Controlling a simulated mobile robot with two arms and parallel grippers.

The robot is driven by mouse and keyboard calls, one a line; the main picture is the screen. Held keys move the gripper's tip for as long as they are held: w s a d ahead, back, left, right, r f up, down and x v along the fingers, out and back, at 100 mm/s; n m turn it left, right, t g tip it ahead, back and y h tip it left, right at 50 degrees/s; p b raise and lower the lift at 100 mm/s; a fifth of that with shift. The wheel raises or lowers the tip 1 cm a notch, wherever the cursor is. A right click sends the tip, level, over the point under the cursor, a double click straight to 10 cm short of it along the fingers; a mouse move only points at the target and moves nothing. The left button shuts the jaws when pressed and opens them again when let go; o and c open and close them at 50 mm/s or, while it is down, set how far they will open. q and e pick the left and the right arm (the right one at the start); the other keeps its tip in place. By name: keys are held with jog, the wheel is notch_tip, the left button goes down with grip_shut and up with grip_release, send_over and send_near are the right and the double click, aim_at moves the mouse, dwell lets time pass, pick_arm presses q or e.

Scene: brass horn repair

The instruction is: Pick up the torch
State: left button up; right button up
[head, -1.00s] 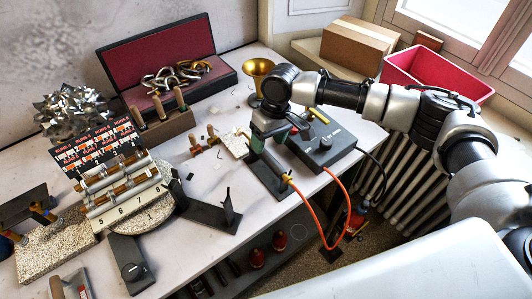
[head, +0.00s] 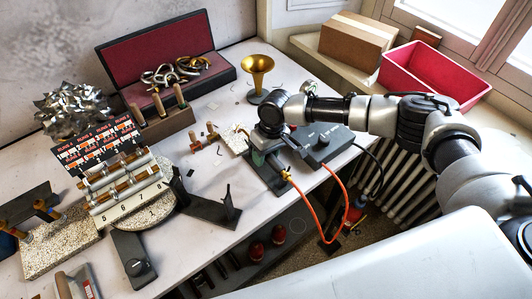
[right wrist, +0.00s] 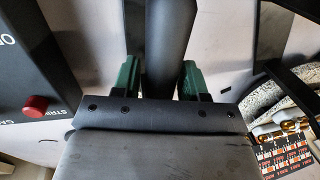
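The torch shows mostly as its brass end (head: 287,175) with the orange hose, at the front of a dark stand plate (head: 279,188) near the table's right edge. The rest of it is hidden under my right gripper (head: 261,155), which points down over the plate. In the right wrist view, a dark cylinder (right wrist: 167,45), which looks like the torch body, lies between the two green fingers of my right gripper (right wrist: 161,80). The fingers stand apart on either side of it; I cannot tell whether they touch it. My left gripper is not in view.
A dark control box (head: 322,143) with a red button (right wrist: 36,105) stands close beside my right gripper. A brass bell (head: 258,72) stands behind it. A numbered rack (head: 125,190) and a black bracket (head: 215,208) are to the left. The orange hose (head: 316,215) hangs off the front edge.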

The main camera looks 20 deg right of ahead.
jog(key=c, duration=0.6)
jog(key=shift+r, duration=0.15)
